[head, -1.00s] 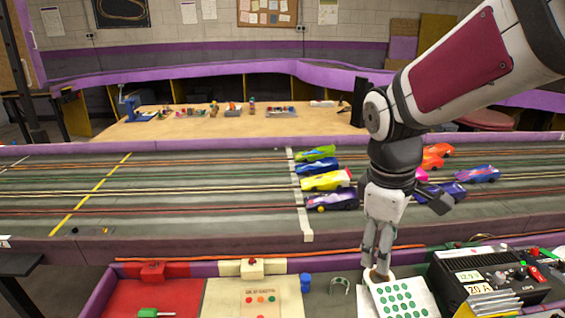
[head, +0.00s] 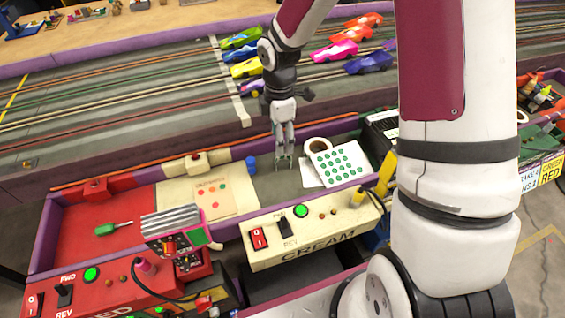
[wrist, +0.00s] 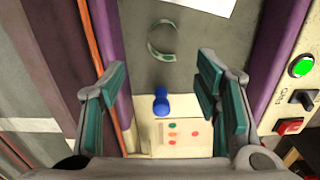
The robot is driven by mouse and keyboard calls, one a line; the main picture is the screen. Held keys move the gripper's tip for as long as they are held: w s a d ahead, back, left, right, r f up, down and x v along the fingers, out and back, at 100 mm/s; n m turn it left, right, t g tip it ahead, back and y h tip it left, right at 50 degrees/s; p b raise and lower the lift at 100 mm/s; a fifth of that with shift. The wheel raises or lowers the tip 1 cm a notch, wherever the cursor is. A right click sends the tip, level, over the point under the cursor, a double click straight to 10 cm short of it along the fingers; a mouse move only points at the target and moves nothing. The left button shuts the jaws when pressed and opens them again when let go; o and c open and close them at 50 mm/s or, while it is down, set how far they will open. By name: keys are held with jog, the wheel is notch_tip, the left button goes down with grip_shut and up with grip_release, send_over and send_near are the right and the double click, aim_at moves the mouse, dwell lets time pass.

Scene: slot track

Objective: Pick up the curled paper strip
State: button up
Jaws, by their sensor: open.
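The curled paper strip (wrist: 163,41) is a pale greenish open ring on the grey tray floor in the wrist view, near the top and a little left of centre. My gripper (wrist: 166,80) is open and empty. Its teal-padded fingers stand wide apart in the wrist view, with the strip beyond their tips and not between the pads. In the head view my gripper (head: 284,163) points down over the grey section. There the fingers overlap the strip's place, so I cannot pick the strip out clearly.
A small blue piece (wrist: 161,101) stands between the fingers in the wrist view, by a cream panel (head: 205,199). A white sheet with green dots (head: 338,163) and a tape roll (head: 318,144) lie right of my gripper. Purple tray walls (head: 45,240) and a cream control box (head: 310,228) border the area.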

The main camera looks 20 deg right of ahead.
aim_at(282, 159)
jog(key=f, duration=0.3)
jog(key=f+b, duration=0.1)
jog(key=f, duration=0.1)
jog(key=f+b, duration=0.1)
jog(key=f, duration=0.2)
jog(key=shift+s+d+f, duration=0.15)
jog(key=shift+d+f, duration=0.15)
jog(key=shift+f, duration=0.05)
jog(key=c, duration=0.8)
